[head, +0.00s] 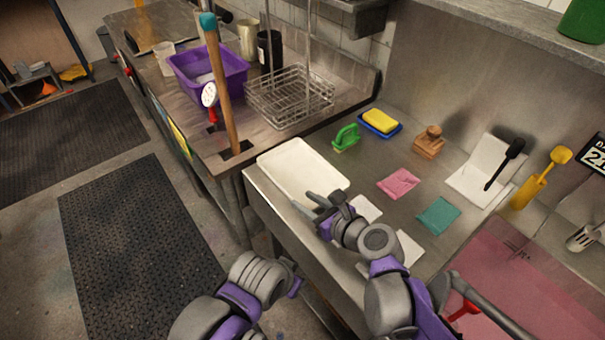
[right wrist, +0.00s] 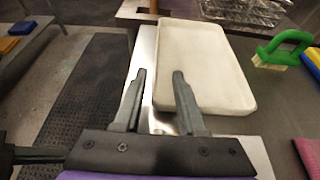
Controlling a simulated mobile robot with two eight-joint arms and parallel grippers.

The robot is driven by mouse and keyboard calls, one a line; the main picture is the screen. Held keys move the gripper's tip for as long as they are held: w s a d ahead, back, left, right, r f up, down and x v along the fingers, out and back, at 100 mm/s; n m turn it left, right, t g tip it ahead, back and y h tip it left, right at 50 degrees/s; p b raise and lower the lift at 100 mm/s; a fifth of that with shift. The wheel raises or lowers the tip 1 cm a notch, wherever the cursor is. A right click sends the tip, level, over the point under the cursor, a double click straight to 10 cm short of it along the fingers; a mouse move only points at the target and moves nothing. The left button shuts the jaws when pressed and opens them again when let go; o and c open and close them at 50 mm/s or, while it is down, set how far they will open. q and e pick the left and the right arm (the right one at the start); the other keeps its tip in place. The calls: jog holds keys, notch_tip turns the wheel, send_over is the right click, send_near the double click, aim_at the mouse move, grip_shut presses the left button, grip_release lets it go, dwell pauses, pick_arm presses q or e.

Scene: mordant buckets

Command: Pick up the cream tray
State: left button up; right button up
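The cream tray (head: 302,168) lies flat on the near left corner of the metal counter, close to its front edge. In the right wrist view the tray (right wrist: 205,60) is ahead of the fingers and looks empty. My right gripper (head: 320,200) is at the tray's near right end. In its wrist view the right gripper (right wrist: 158,75) is open with nothing held. The tray's left edge shows between the fingers, and the right finger overlaps the tray's near part; contact cannot be told.
On the counter are a green brush (head: 345,138), a pink cloth (head: 398,183), a teal cloth (head: 438,215) and a yellow sponge (head: 380,121). A wooden handle (head: 222,100), purple tub (head: 232,70) and wire rack (head: 290,98) stand beyond the tray. Floor mats lie left.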

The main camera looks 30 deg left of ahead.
aim_at(290, 195)
jog(key=x, duration=0.5)
jog(key=shift+s+a+f, duration=0.2)
jog(key=shift+a, duration=0.1)
grip_shut()
dwell(1.1)
